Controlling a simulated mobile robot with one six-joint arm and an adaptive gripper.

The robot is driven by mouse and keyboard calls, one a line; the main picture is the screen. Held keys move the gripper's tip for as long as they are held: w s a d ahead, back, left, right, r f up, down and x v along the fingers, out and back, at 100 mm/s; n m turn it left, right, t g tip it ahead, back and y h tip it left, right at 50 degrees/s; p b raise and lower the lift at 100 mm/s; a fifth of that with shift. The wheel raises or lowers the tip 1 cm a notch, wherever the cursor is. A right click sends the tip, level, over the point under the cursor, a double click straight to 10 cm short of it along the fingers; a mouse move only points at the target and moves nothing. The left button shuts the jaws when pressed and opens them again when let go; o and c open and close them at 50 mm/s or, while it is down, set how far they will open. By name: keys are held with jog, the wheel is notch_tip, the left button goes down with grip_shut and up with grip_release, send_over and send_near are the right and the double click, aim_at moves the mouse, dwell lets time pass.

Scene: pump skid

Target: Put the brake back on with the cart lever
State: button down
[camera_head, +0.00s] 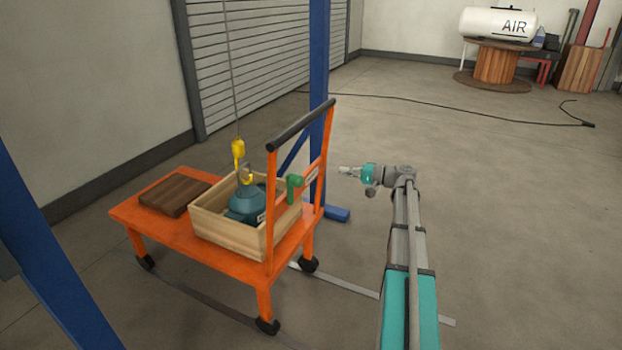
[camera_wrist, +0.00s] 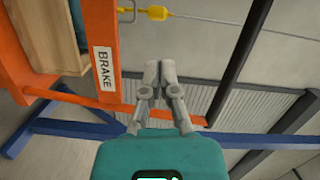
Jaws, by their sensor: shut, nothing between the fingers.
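The orange cart (camera_head: 185,237) stands on the floor at the centre left. My gripper (camera_head: 343,170) is shut and empty, in the air to the right of the handle frame, apart from the lever. In the wrist view my gripper's closed fingertips (camera_wrist: 160,66) are right of the orange post with a white BRAKE label (camera_wrist: 104,68). I cannot make out the lever clearly in the wrist view.
A wooden crate (camera_head: 225,236) on the cart holds a teal pump (camera_head: 246,207) under a yellow hook (camera_head: 238,149). The black handle bar (camera_head: 302,125) crosses above. A blue post (camera_head: 319,60) stands behind the handle. The floor to the right is mostly clear, with a cable (camera_head: 440,103).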

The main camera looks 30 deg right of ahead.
jog(key=shift+a, duration=0.1)
jog(key=w+a+f, duration=0.1)
jog(key=w+a, duration=0.3)
jog(key=a, duration=0.6)
jog(key=shift+w+a+b, duration=0.15)
jog(key=shift+a+b, duration=0.2)
jog(key=shift+b, duration=0.1)
jog(key=shift+a, duration=0.35)
dwell(0.4)
jog(key=shift+r, duration=0.1)
